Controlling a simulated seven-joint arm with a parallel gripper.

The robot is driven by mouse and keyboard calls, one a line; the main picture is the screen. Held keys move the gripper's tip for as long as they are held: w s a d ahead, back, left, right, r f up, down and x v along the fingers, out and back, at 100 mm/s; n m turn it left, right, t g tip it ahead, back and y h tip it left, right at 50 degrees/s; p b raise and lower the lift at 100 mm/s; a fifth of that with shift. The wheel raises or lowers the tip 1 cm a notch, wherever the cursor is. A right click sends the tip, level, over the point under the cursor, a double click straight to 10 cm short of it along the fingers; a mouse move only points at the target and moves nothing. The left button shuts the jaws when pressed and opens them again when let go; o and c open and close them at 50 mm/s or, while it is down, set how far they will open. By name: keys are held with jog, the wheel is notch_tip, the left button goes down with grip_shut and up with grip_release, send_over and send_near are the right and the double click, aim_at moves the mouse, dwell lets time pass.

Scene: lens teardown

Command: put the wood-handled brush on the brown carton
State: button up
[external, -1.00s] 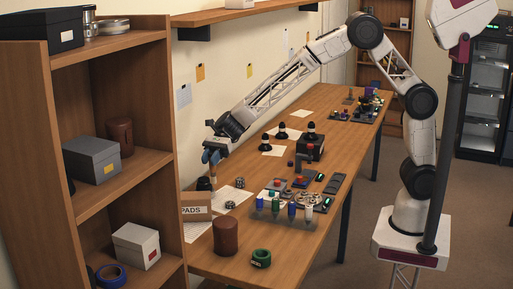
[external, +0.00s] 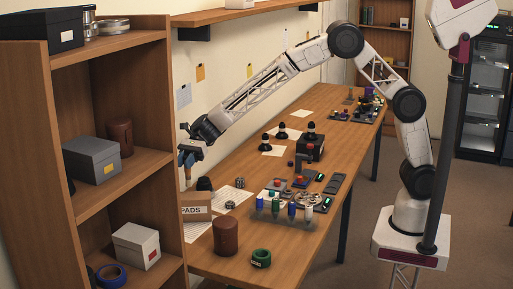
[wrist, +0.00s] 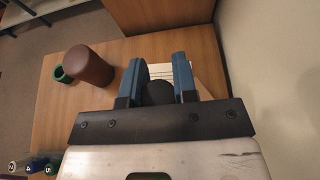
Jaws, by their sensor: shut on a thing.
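My gripper (external: 187,160) is above the wall side of the table, near the shelf. Its blue fingers (wrist: 160,82) are parted, shut on a thin thing that hangs below them (external: 187,174), likely the wood-handled brush; it is small and mostly hidden. In the wrist view a dark round shape shows between the fingers; I cannot tell whether it is held or below. The brown carton (external: 196,212), marked PADS, stands on the table below and slightly right of my gripper in the external view. In the wrist view a tan part, perhaps the carton, shows beside the right finger.
A brown cylinder (external: 226,236) and a green ring (external: 261,258) stand near the carton. A black domed thing (external: 204,184) is behind it. The wooden shelf (external: 160,200) rises close on the left, and the wall is behind. Bottles and small parts lie further right.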

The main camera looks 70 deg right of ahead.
jog(key=shift+f, duration=1.75)
jog(key=shift+f, duration=0.1)
jog(key=o, duration=0.9)
jog(key=v, duration=1.2)
